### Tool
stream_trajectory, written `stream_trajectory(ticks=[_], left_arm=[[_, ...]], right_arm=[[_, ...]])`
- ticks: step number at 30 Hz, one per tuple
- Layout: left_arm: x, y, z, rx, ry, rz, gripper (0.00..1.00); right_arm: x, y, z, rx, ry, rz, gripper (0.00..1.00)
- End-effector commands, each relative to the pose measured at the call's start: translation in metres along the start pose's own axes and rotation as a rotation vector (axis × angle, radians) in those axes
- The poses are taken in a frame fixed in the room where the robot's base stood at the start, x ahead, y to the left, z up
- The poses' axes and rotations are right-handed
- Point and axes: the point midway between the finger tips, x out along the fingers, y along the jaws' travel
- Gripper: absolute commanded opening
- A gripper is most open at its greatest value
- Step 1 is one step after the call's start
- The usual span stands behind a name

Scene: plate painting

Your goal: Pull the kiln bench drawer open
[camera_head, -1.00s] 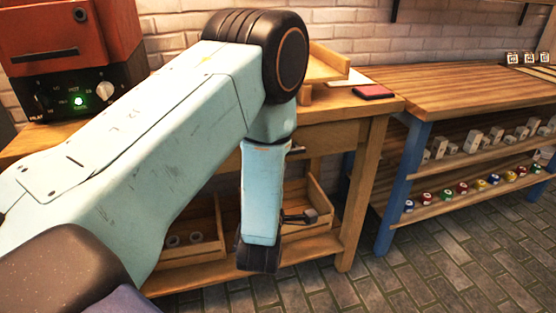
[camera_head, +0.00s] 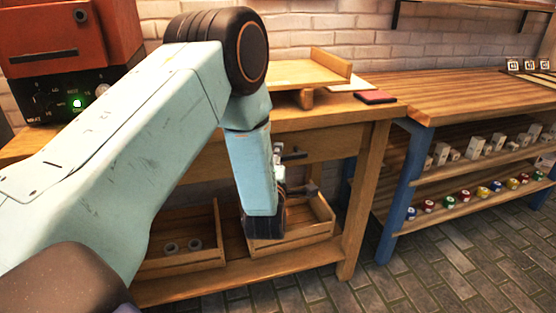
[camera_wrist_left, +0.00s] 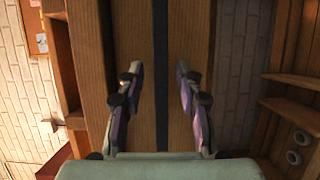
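The kiln bench (camera_head: 378,118) is wooden, and its drawer front (camera_head: 335,145) lies under the top, looking shut. A small dark handle-like piece (camera_head: 293,155) shows at the front beside my arm. My left arm hides most of the drawer's left part.
An orange kiln (camera_head: 70,35) with a green light stands on the bench. Open crates (camera_head: 305,235) sit on the lower shelf, one with grey rings (camera_head: 183,245). A blue-legged shelf table (camera_head: 470,90) with small jars stands right. Tiled floor is clear in front.

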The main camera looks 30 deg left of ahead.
Motion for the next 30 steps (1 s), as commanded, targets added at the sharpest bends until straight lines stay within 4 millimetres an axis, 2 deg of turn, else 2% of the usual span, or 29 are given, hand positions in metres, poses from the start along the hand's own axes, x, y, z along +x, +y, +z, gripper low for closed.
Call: stream_trajectory(ticks=[2,13,30], left_arm=[[0.0001,-0.0002,0.0009,0.000,-0.001,0.000,0.32],[-0.0002,-0.0003,0.0007,0.000,0.000,0.000,0.01],[0.0000,0.0000,0.0007,0.000,-0.001,0.000,0.00]], right_arm=[[0.0000,0.0000,0.0000,0.000,0.000,0.000,0.40],[0.0000,0.0000,-0.0001,0.000,0.000,0.000,0.40],[-0.0001,0.0000,-0.0001,0.000,0.000,0.000,0.40]])
